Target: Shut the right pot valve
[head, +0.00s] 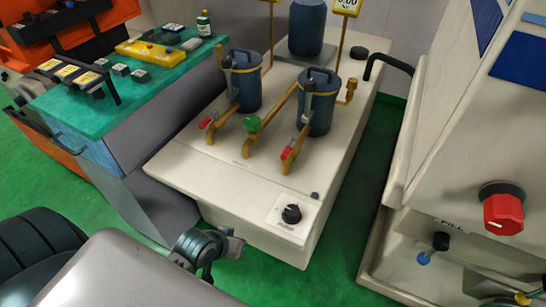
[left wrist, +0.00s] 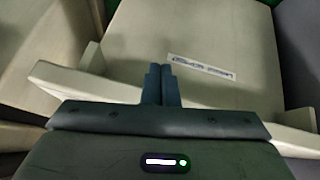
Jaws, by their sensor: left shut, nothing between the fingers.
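Two dark blue pots stand on the cream bench in the head view, the left pot (head: 243,88) and the right pot (head: 318,108). A brass pipe runs from the right pot toward the bench front. The right pot valve (head: 288,153) has a red handle on this pipe; the handle looks roughly in line with it, but its exact angle is hard to tell. The left pot valve (head: 207,122) also has a red handle. My left gripper (left wrist: 161,70) is shut and empty in the left wrist view, above a cream surface with a printed label (left wrist: 202,67). My right gripper is not in view.
A green knob (head: 251,123) sits on a pipe between the valves. A black knob (head: 291,214) is on the bench front (head: 235,190). A green-topped cabinet (head: 130,105) stands left; a cream machine with a red knob (head: 503,212) stands right. Green floor shows between.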

